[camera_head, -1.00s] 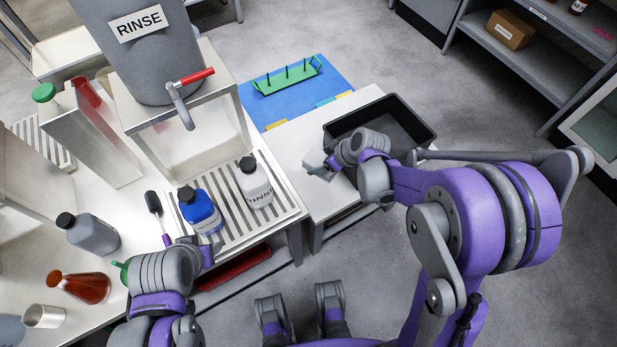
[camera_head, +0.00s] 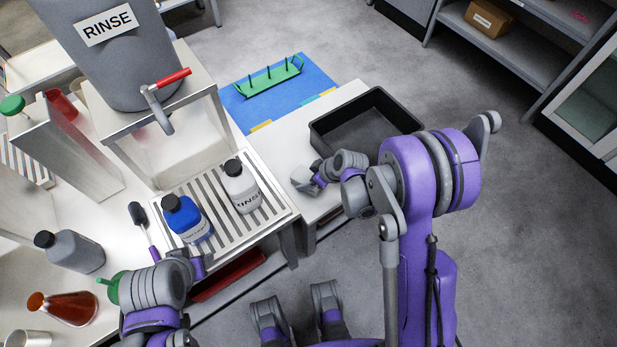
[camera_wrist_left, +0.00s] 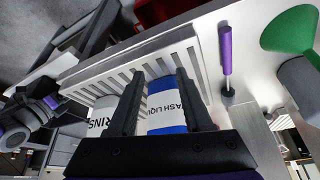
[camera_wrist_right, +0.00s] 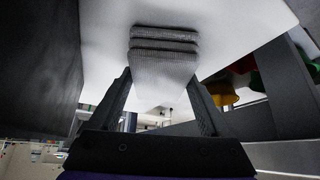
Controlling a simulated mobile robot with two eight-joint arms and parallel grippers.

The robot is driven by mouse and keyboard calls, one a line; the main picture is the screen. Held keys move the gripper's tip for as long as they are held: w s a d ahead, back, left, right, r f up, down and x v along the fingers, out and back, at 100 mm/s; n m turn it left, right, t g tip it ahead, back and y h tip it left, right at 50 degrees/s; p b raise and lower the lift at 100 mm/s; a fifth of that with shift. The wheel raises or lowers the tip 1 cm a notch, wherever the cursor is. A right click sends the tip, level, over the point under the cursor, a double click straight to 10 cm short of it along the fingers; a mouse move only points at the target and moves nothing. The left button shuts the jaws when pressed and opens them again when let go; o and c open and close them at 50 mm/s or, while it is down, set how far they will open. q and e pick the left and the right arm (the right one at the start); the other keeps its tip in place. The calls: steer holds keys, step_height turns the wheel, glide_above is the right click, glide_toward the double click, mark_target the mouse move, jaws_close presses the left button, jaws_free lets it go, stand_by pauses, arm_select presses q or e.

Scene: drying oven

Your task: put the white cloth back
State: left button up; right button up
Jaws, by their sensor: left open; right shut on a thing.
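The white cloth (camera_wrist_right: 165,62), a folded, layered pad looking greyish in shade, sits between the fingers of my right gripper (camera_wrist_right: 160,102) in the right wrist view. My right gripper is shut on it. In the head view the cloth (camera_head: 302,179) shows small at the tip of my right gripper (camera_head: 312,181), over the white side table between the black tray and the slatted rack. I cannot tell whether it touches the table. My left gripper (camera_head: 202,266) is open and empty at the bench's front edge; its fingers (camera_wrist_left: 160,100) point toward the two bottles.
The black tray (camera_head: 330,145) lies right of the cloth. A blue mat (camera_head: 237,112) with a green rack (camera_head: 271,79) lies behind. A blue bottle (camera_head: 186,220) and a white RINSE bottle (camera_head: 241,188) stand on the slatted rack (camera_head: 274,211). Floor at right is clear.

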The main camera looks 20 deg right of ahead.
arm_select(q)
steer(key=shift+f, duration=0.1)
arm_select(e)
steer(key=shift+f, duration=0.1)
steer(key=o, duration=1.2)
steer(key=shift+c, duration=0.2)
